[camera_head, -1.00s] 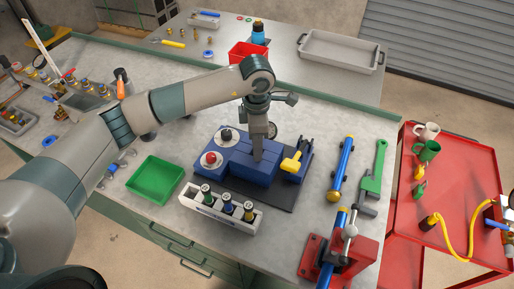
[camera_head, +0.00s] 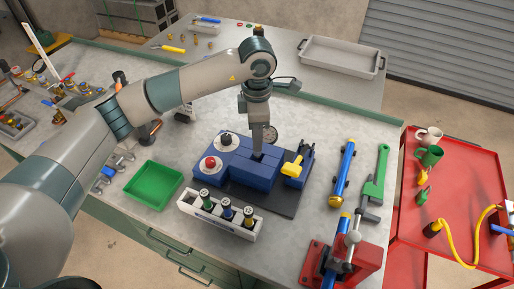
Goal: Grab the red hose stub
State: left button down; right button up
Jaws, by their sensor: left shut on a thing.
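My left gripper (camera_head: 258,146) points straight down over the blue block (camera_head: 241,170). It is shut on a small part that its fingers hide. A dark spot shows on the block's top just under the fingertips; I cannot tell whether it is a hole or part of the held thing. No piece shows clearly as a red hose stub. A small red knob (camera_head: 210,162) sits on a white disc at the block's left end, apart from the gripper. My right gripper is not in view.
A black knob (camera_head: 226,138) and a yellow handle (camera_head: 292,165) flank the gripper. A white rack (camera_head: 214,220) with bottles stands in front, beside a green tray (camera_head: 151,186). A blue tube (camera_head: 342,173) and red vise (camera_head: 357,258) are at right.

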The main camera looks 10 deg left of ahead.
pick_arm(q)
jog(key=shift+r+b, duration=0.85)
jog(key=shift+r, duration=1.95)
jog(key=shift+s, duration=0.1)
